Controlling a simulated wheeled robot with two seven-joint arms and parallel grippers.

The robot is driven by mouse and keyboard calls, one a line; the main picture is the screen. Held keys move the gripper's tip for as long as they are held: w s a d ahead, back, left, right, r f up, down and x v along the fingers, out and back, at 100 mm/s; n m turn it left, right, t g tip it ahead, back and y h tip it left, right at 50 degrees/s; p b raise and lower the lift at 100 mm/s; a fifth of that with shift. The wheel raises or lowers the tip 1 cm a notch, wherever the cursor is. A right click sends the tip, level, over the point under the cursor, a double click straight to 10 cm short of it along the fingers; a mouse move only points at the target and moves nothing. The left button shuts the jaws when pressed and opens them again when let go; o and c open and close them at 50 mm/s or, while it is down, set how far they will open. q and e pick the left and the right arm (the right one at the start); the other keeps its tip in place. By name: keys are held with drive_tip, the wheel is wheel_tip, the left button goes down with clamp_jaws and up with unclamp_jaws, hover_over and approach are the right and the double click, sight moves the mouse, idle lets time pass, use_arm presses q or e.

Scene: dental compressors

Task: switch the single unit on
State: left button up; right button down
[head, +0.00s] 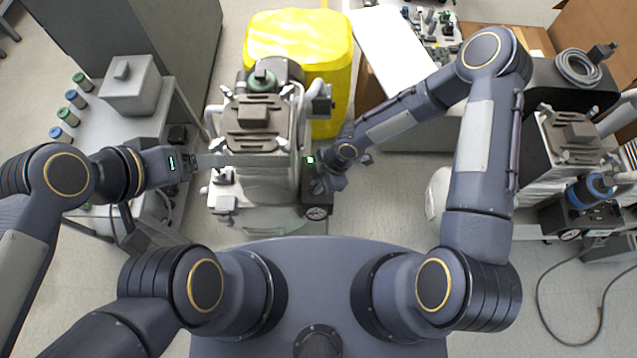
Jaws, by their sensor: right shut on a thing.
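The single unit (253,135), a compressor with a grey ribbed top and white frame, stands in front of me left of centre. Its dark switch box with a round gauge (317,212) is at its right front. My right gripper (320,186) points down over this box and is shut on a part there, apparently the switch knob, which the gripper hides. My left gripper (200,161) is at the left side of the unit, near its frame. Its fingertips are hard to make out, so I cannot tell whether it is open.
A yellow covered bin (298,45) stands behind the unit. A grey table (113,135) with a box and several small jars is on the left. Another compressor (575,140) with a blue knob (592,188) stands at the right. A cable (597,318) lies on the floor at the lower right.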

drive_tip(key=m+b, duration=0.1)
drive_tip(key=b, duration=0.2)
drive_tip(key=m+t+b, duration=0.1)
drive_tip(key=m+b, duration=0.1)
drive_tip(key=b, duration=0.1)
drive_tip(key=shift+f, duration=0.35)
drive_tip(key=shift+s+r+m+b, duration=0.1)
drive_tip(key=shift+r+m+b, duration=0.15)
drive_tip(key=shift+m+b, duration=0.25)
drive_tip(key=shift+r, duration=0.1)
drive_tip(key=c, duration=1.5)
unclamp_jaws()
drive_tip(key=shift+o, duration=0.2)
drive_tip(key=p+v, duration=0.3)
drive_tip(key=v, duration=0.4)
drive_tip(key=shift+d+r, duration=0.25)
drive_tip(key=shift+r, duration=0.1)
drive_tip(key=shift+d, duration=0.1)
